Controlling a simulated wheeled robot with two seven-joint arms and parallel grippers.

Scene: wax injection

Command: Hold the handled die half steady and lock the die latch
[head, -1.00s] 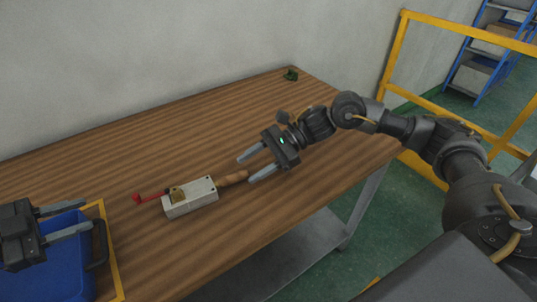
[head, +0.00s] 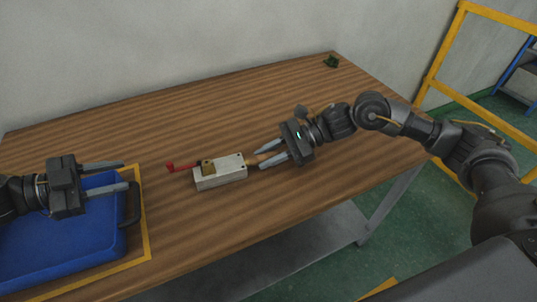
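The die (head: 222,178) is a closed pale grey metal block lying on the wooden table. Its brass latch (head: 208,168) sits on top near the left end, and a red lever (head: 180,167) sticks out to the left. The wooden handle at the block's right end is mostly hidden between the fingers of my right gripper (head: 259,160). Those fingers lie close along both sides of the handle and look shut on it. My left gripper (head: 126,176) is open and empty, left of the red lever and apart from it, fingers pointing right.
A blue tray (head: 60,262) with a dark handle stands inside a yellow outline (head: 147,225) on the table's left, below my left gripper. A small green object (head: 331,61) lies at the far corner. The middle back of the table is clear. A yellow railing (head: 440,60) stands beyond the right edge.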

